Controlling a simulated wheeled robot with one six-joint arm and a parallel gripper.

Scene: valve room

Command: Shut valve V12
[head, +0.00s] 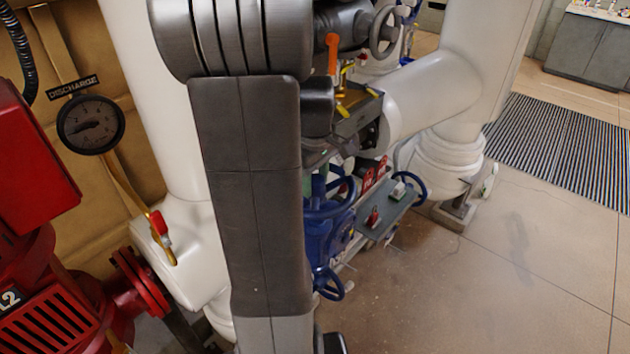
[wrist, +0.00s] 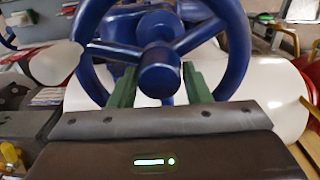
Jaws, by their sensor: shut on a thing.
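A blue handwheel (wrist: 236,40) with spokes and a round hub (wrist: 159,70) fills the upper middle of the wrist view. My gripper (wrist: 158,82) has its two green fingers on either side of the hub, and they are shut on the wheel. Whether they press on the hub or the spokes is not clear. No V12 tag is readable. In the head view several blue handwheels show right of my arm, among them an upper one (head: 330,203), a lower one (head: 328,284) and one at the right (head: 412,186). My gripper is not clearly seen there, and I cannot tell which wheel it holds.
Grey plates with red and white tags (head: 384,212) sit among the valves. A thick white pipe (head: 430,95) stands behind them. Red pump equipment (head: 65,300) and a discharge gauge (head: 90,124) are at the left. The floor (head: 490,280) at the right is clear.

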